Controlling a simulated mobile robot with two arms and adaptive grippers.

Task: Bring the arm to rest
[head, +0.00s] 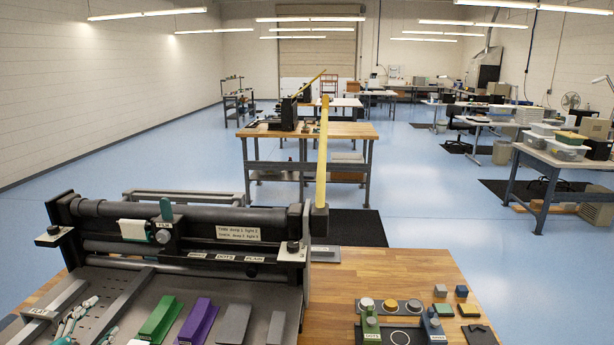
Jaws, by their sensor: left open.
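My left gripper (90,318) shows at the bottom left of the head view, small and partly cut off by the lower edge. Its white and teal fingers are apart, over the grey perforated bed of the press. I see nothing held between them. The press (180,228) is a large dark machine with a long roller and an upright yellow lever (322,150) at its right end. My right gripper is not in view.
A green bar (160,318), a purple bar (198,321) and grey bars lie on the press bed. To the right on the wooden table (330,290) are a dark tray with round pieces and small blocks (440,290). Other workbenches stand farther off on open blue floor.

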